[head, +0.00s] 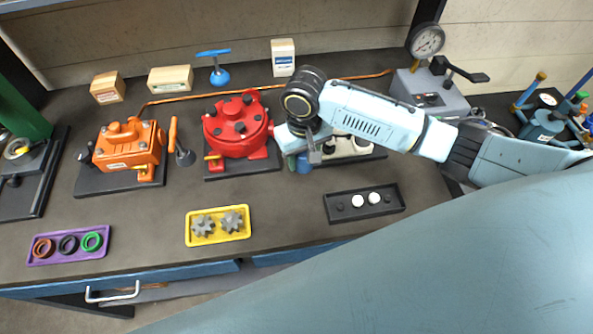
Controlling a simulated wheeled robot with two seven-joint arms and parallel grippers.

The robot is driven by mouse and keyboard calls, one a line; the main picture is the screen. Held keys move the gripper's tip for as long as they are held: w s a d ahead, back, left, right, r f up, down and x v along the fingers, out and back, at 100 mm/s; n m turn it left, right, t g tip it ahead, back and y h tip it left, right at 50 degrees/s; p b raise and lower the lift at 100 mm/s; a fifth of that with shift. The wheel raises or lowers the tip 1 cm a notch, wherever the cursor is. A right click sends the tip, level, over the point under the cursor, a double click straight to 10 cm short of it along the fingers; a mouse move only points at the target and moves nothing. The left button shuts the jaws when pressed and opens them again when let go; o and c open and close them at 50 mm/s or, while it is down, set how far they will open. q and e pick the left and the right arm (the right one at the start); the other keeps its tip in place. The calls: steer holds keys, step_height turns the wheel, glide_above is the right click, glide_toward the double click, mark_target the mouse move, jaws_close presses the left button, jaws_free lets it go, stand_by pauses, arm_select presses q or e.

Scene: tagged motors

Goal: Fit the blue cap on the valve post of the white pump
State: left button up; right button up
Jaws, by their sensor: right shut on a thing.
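The white pump (345,148) sits on a dark base right of the red pump, partly hidden behind my right gripper and forearm. Its valve post cannot be made out. My right gripper (309,152) reaches in from the right and points down at the left end of the white pump. It is shut on a small blue piece (303,163), which looks like the blue cap and is mostly hidden by the gripper. I cannot tell whether this piece touches the pump. My left gripper is not in view.
The red pump (236,128) stands close left of my right gripper. An orange pump (128,146) is further left. In front are a black tray (349,213), a yellow tray (219,238) and a purple tray (70,257). A blue T-handled part (219,76) stands behind. Bench between trays is clear.

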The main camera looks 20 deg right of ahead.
steer(key=w+d+r, duration=0.1)
steer(key=w+d, duration=0.1)
steer(key=d, duration=0.1)
steer(key=w+d+r+p, duration=0.1)
steer(key=w+d, duration=0.1)
steer(key=d, duration=0.2)
steer(key=w+d+r+p, duration=0.1)
steer(key=w+d+r, duration=0.1)
steer(key=d, duration=0.1)
steer(key=shift+d, duration=0.3)
steer(key=shift+f, duration=1.2)
step_height(320, 180, down, 2)
steer(key=b, duration=0.3)
steer(key=shift+f, duration=0.2)
steer(key=shift+f+b, duration=1.15)
steer(key=shift+f, duration=1.95)
steer(key=o, duration=1.1)
steer(key=shift+c, duration=0.2)
